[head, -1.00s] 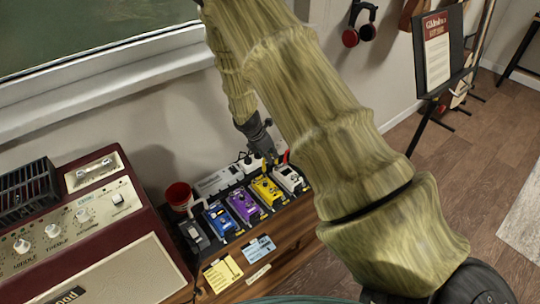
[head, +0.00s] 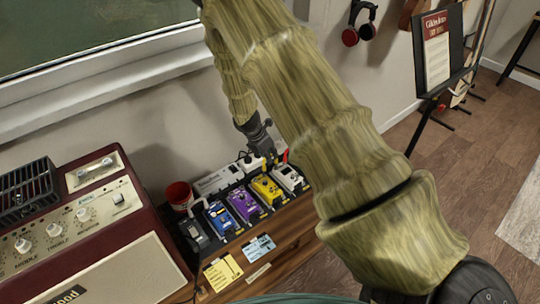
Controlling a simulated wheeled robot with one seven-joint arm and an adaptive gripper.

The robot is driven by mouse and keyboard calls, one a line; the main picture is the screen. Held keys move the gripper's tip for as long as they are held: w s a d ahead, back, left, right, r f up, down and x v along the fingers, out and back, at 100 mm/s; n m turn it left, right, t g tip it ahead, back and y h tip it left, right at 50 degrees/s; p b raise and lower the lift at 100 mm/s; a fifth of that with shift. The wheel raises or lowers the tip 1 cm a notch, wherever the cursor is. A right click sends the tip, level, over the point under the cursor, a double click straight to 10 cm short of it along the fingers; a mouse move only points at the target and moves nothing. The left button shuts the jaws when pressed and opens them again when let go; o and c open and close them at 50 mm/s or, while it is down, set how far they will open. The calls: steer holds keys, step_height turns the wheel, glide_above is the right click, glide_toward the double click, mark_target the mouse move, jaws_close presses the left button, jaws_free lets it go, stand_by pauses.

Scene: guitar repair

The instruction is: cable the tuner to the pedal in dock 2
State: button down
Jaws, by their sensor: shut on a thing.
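A row of pedals sits on a dark board (head: 233,240) on a wooden cabinet. From left to right they are a grey-black pedal (head: 195,233), a blue pedal (head: 221,217), a purple pedal (head: 244,204), a yellow pedal (head: 267,190) and a white pedal (head: 290,179). Their labels and dock numbers are too small to read, so I cannot tell which is the tuner. A pale cable (head: 199,203) arches between the grey-black and blue pedals. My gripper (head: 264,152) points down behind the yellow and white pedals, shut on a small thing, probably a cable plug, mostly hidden. A red piece (head: 286,156) shows beside it.
A red cup (head: 179,194) and a white box (head: 213,182) stand behind the pedals. A maroon amplifier (head: 75,235) stands close on the left. Yellow (head: 222,272) and blue (head: 260,248) notes are on the cabinet front. The wall and window sill lie behind.

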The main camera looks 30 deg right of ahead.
steer(key=shift+f, duration=0.9)
stand_by(0.4)
steer(key=c, duration=1.5)
jaws_free()
steer(key=shift+o, duration=0.6)
steer(key=o, duration=0.3)
steer(key=shift+r, duration=0.15)
steer(key=shift+r+p, duration=3.1)
steer(key=shift+r, duration=0.8)
